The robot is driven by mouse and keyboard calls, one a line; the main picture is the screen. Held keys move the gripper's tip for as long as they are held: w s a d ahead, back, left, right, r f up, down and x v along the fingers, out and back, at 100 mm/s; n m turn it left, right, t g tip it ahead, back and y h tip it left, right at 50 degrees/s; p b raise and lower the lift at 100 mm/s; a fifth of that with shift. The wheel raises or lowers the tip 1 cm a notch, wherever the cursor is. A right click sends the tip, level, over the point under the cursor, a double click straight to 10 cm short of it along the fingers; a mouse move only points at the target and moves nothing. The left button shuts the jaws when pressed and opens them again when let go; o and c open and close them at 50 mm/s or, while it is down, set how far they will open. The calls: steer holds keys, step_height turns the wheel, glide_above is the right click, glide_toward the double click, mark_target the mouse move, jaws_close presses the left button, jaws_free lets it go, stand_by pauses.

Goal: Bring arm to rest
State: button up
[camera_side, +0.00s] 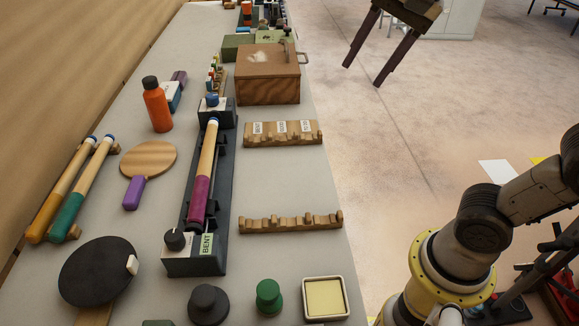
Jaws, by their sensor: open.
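My gripper (363,62) hangs at the top of the side view, to the right of the bench and over the floor. Its two dark fingers are spread apart with nothing between them. Part of my arm shows at the lower right, with a yellow ring near its base. The links between that part and my gripper are outside the picture.
Floor around my gripper is clear.

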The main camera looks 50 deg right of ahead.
steer(key=s+d+f+n, duration=0.1)
steer(key=s+f+n, duration=0.3)
steer(key=f+n, duration=0.2)
steer(key=s+d+f+n+t, duration=0.1)
steer(key=s+d+f+n, duration=0.1)
steer(key=s+f+n, duration=0.2)
step_height(320, 180, down, 3)
steer(key=n, duration=0.4)
steer(key=shift+f+n+h, duration=0.2)
steer(key=shift+n+h, duration=0.1)
steer(key=shift+n, duration=0.1)
